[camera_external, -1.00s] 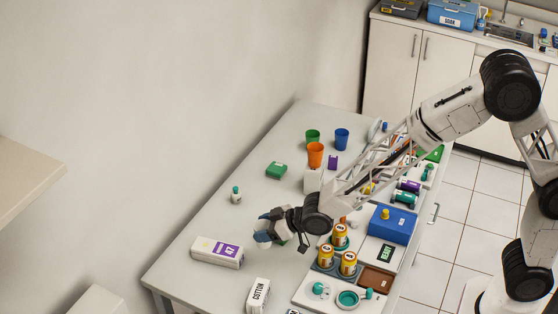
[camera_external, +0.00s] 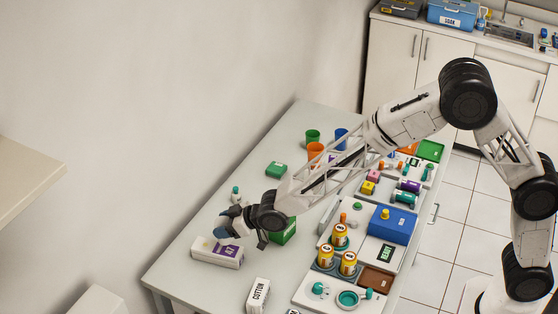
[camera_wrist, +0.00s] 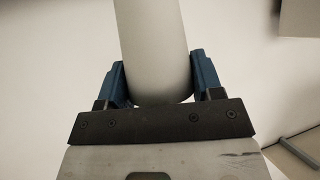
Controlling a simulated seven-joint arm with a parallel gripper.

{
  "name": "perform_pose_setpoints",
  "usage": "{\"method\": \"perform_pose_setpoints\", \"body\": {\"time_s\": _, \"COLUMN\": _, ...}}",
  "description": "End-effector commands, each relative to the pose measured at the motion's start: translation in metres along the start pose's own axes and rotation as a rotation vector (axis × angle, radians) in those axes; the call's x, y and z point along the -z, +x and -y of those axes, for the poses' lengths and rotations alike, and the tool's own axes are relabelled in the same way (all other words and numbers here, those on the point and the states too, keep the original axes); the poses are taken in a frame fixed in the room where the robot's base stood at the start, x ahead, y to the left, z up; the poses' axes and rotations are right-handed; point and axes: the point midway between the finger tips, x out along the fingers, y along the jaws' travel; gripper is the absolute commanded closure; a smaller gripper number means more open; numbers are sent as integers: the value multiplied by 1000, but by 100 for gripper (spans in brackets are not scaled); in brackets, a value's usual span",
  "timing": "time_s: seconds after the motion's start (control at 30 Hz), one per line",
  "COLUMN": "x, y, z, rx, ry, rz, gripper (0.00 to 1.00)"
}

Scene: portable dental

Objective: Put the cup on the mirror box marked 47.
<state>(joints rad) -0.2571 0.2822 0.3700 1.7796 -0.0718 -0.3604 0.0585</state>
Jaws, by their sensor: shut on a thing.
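The mirror box (camera_external: 208,252) is a long white box with a purple label reading 47, lying near the table's left edge in the external view. My gripper (camera_external: 230,226) is at the box's right end in that picture, seemingly just above or behind it; the gap is unclear. In the wrist view my gripper (camera_wrist: 158,88) is shut on a plain pale cup (camera_wrist: 152,45), with a blue finger on each side. The cup's upper end runs out of the top of that view. In the external view the gripper mostly hides the cup.
A white COTTON box (camera_external: 258,294) stands in front, right of the mirror box. A small teal-capped bottle (camera_external: 235,194) stands behind my gripper, and a green box (camera_external: 284,232) is beside my wrist. Trays with orange jars (camera_external: 340,236) fill the right side.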

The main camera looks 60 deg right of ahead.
Motion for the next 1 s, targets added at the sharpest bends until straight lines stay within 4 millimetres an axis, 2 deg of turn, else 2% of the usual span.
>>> {"method": "perform_pose_setpoints", "body": {"time_s": 0.1, "x": 6, "y": 14, "z": 0, "rx": 0, "ry": 0, "rz": -1, "gripper": 62}}
{"method": "perform_pose_setpoints", "body": {"time_s": 0.3, "x": 12, "y": 26, "z": -1, "rx": 0, "ry": 0, "rz": -1, "gripper": 62}}
{"method": "perform_pose_setpoints", "body": {"time_s": 0.67, "x": 12, "y": 28, "z": -1, "rx": 0, "ry": 0, "rz": 0, "gripper": 62}}
{"method": "perform_pose_setpoints", "body": {"time_s": 0.83, "x": 7, "y": 31, "z": -1, "rx": 0, "ry": 0, "rz": 1, "gripper": 62}}
{"method": "perform_pose_setpoints", "body": {"time_s": 1.0, "x": -8, "y": 39, "z": -1, "rx": 0, "ry": -1, "rz": 2, "gripper": 62}}
